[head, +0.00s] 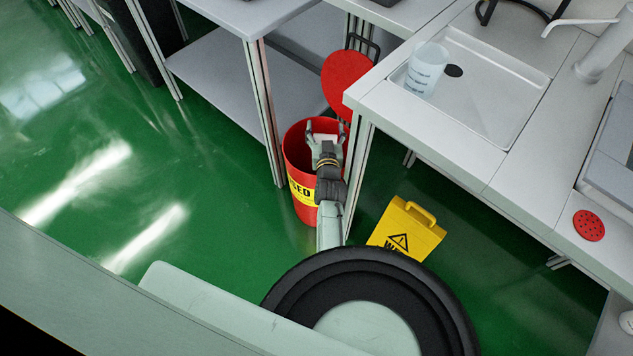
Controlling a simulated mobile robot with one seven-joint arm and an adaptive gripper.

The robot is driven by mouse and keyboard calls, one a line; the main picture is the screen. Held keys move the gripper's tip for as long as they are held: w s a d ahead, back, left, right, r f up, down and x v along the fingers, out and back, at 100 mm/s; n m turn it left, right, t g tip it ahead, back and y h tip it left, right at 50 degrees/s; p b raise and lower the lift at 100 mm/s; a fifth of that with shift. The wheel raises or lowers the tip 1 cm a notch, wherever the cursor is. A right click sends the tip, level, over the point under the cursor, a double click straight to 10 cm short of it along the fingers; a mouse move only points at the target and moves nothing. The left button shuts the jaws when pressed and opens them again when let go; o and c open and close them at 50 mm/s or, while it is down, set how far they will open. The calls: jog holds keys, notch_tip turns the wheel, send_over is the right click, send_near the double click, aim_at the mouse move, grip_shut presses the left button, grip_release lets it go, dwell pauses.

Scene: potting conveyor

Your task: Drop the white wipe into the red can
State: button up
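The red can (299,163) stands on the green floor between the table legs, with a yellow label band on its side. Its round red lid (346,80) is raised behind it. My gripper (325,127) is over the can's mouth, pointing away from the camera, with its two fingers spread apart. A small whitish patch (326,138) shows between the fingers. It may be the white wipe, but I cannot tell whether it touches the gripper or lies lower in the can. My gripper and arm hide part of the can's opening.
A bench with a sink (500,75) is at the right, holding a clear beaker (427,70). A red perforated disc (588,225) lies on the bench. Table legs flank the can closely. Floor at left is clear.

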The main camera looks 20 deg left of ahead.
jog(key=o, duration=0.3)
jog(key=v, duration=0.7)
jog(key=shift+s, duration=0.25)
jog(key=shift+r, duration=0.1)
dwell(0.3)
